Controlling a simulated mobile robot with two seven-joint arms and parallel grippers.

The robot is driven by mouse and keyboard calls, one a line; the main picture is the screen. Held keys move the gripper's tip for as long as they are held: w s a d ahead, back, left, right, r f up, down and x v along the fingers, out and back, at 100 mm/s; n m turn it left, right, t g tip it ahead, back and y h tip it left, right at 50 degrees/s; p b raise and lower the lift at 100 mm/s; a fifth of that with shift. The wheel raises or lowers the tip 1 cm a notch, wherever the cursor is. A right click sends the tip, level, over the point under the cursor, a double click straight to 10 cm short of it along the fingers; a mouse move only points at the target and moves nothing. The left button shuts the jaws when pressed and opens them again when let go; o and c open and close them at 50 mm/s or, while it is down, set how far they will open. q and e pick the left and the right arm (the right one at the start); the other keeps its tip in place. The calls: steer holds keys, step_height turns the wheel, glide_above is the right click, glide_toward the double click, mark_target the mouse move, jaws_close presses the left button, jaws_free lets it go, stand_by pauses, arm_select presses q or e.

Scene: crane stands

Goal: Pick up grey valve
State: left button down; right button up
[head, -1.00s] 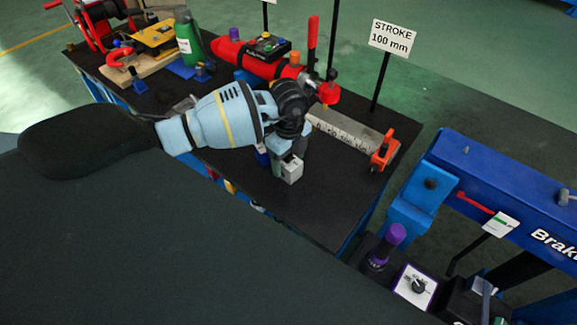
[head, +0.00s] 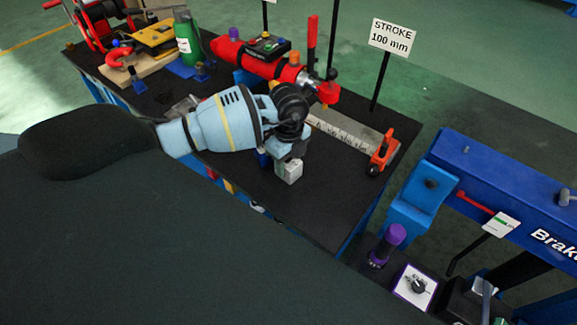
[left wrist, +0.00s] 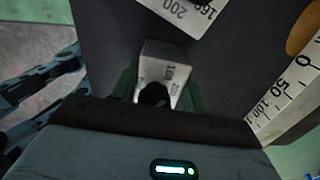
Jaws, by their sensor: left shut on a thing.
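The grey valve (head: 290,171) is a small, light grey, block-like piece with a dark round opening, seen at the lower middle of the black table. My left gripper (head: 288,159) comes down on it from above and is shut on it. In the left wrist view the grey valve (left wrist: 166,72) sits between the two green fingers of my left gripper (left wrist: 155,92), with small dark figures on its face. I cannot tell whether it touches the table. My right gripper is not in view.
A steel ruler bar (head: 340,134) and an orange-red clamp (head: 382,151) lie right of the gripper. A blue stand (head: 490,180) is at the right. The table's front right is clear.

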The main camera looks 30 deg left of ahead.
arm_select(q)
steer(key=shift+r, duration=0.2)
step_height(320, 180, up, 4)
steer(key=shift+w+f, duration=0.1)
steer(key=shift+f, duration=0.15)
steer(key=s+d+r+p, duration=0.1)
steer(key=s, duration=1.5)
steer(key=shift+r, duration=0.15)
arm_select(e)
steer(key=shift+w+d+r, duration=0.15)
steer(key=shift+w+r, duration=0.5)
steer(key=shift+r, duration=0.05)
